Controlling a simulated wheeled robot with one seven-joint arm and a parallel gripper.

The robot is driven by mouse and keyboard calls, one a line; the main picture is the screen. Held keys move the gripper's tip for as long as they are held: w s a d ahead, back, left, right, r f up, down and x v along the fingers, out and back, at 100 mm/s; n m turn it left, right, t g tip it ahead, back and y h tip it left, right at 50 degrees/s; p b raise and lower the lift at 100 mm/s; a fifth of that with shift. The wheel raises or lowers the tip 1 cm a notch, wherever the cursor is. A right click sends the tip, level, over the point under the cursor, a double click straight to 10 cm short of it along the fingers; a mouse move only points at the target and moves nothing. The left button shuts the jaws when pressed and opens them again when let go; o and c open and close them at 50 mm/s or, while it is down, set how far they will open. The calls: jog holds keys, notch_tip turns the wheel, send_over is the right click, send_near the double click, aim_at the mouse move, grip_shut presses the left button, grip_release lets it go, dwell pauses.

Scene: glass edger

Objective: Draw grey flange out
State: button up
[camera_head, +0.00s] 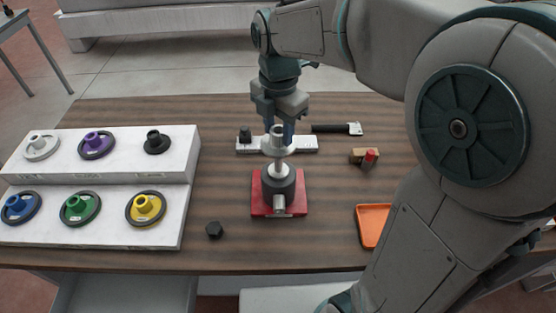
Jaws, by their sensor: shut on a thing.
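My gripper (280,128) points down over the middle of the table, above the spindle fixture. It is shut on a light grey flange (278,145), whose narrow hub sticks up between the fingers. Below the flange is an upright pale shaft on a dark round body (279,187), which stands on a red base plate (259,207). The flange is in line with the shaft; whether it is still around its top or clear of it I cannot tell.
At left, a white stepped rack (187,160) holds several coloured flanges, one whitish (40,147). A black nut (214,230) lies in front. A white strip (305,144), a black-handled tool (332,128), a red-tipped block (363,157) and an orange tray (363,228) are also on the table.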

jog(key=shift+r, duration=0.5)
notch_tip(320, 180, up, 4)
jog(key=p, duration=0.3)
jog(key=shift+p, duration=0.3)
